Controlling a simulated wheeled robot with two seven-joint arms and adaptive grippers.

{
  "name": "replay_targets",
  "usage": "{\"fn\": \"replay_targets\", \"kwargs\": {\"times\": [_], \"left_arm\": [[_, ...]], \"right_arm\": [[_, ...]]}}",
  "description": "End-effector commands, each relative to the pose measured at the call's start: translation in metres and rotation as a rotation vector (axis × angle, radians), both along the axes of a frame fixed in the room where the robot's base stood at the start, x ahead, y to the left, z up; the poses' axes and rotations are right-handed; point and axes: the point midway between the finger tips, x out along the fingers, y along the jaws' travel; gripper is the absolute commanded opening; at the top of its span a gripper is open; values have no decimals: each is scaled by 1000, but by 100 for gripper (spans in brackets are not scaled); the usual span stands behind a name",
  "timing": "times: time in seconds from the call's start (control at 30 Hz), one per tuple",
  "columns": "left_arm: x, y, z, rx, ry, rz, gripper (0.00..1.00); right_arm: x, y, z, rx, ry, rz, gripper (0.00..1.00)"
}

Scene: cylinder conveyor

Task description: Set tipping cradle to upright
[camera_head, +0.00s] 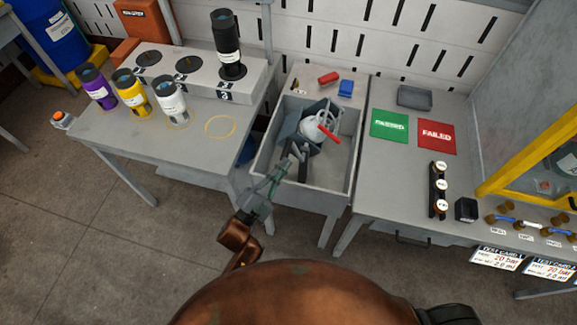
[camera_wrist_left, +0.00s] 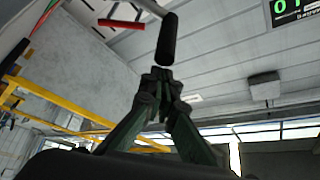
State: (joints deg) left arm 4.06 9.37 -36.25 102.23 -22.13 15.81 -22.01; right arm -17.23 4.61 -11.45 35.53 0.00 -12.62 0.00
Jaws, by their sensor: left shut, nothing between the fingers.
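The grey tipping cradle (camera_head: 290,128) stands in the grey sink-like basin (camera_head: 346,165), holding a white rounded vessel (camera_head: 312,128) with a red part (camera_head: 328,132). The cradle looks tilted, though its exact angle is unclear. A lever with a black grip (camera_head: 301,152) points toward me; its grip also shows in the left wrist view (camera_wrist_left: 167,42). My left gripper (camera_head: 285,164) reaches over the basin's near-left side, fingers shut and empty. In the left wrist view its fingertips (camera_wrist_left: 162,78) are close to the end of the grip; contact is unclear. My right gripper is out of view.
Purple (camera_head: 97,88), yellow (camera_head: 131,92) and white (camera_head: 169,97) cylinders stand on the left table. A black cylinder (camera_head: 228,50) stands on the raised block behind. Green (camera_head: 389,125) and red (camera_head: 436,134) pads lie on the right table. The yellow-framed enclosure (camera_head: 530,150) is far right.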

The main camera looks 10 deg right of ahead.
Motion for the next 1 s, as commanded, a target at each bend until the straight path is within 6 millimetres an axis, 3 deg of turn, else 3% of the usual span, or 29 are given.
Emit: {"fn": "replay_targets", "kwargs": {"times": [1.0], "left_arm": [[20,47,-36,-465,202,3,0]], "right_arm": [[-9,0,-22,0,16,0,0]]}}
